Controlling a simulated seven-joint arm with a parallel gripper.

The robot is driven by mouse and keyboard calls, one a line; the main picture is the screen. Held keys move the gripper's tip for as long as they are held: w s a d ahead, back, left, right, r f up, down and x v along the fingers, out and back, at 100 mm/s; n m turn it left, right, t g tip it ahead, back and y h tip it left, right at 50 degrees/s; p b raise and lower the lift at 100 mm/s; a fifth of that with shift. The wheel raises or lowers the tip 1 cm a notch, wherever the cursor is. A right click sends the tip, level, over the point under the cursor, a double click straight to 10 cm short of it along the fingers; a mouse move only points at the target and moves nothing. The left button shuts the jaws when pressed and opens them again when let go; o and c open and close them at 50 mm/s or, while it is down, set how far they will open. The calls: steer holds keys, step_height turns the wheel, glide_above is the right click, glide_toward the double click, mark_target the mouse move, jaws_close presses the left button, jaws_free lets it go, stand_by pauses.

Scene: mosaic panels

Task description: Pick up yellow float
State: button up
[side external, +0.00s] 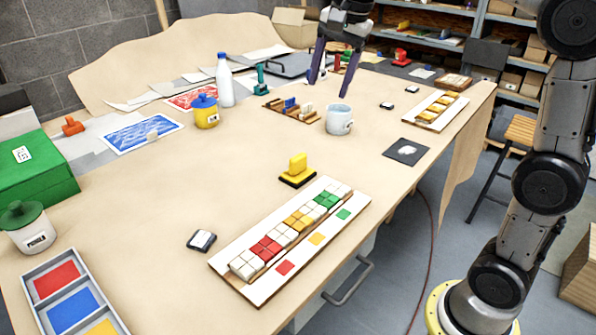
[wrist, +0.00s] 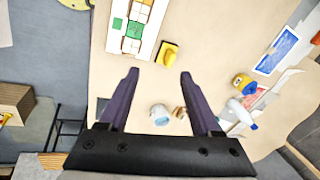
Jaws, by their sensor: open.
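The yellow float (side external: 298,166) is a yellow block handle on a yellow and black base. It stands on the table just behind the long mosaic panel. It also shows in the wrist view (wrist: 168,54), just beyond my fingertips in the picture. My gripper (side external: 328,89) is open and empty, with dark purple fingers pointing down above the far part of the table. In the side view it is above and to the right of the float, well apart from it. Both fingers also show in the wrist view (wrist: 159,73).
The mosaic panel (side external: 222,262) with coloured tiles lies in front of the float. A white mug (side external: 339,120), a yellow pot (side external: 205,112) and a white bottle (side external: 224,82) stand farther back. A dark square (side external: 406,151) lies to the right. Table left of the float is clear.

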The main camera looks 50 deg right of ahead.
steer(key=w+d+f+m, duration=0.2)
steer(key=w+f, duration=0.1)
steer(key=w, duration=0.4)
steer(key=g, duration=0.3)
glide_above(298, 156)
step_height(298, 156, down, 12)
steer(key=shift+m, duration=0.4)
steer(key=f, duration=0.8)
steer(key=shift+s, duration=0.3)
steer(key=shift+w+f, duration=0.2)
steer(key=shift+f, duration=1.35)
steer(key=shift+w+f, duration=0.15)
steer(key=shift+f, duration=1.35)
jaws_close()
steer(key=shift+r, duration=0.1)
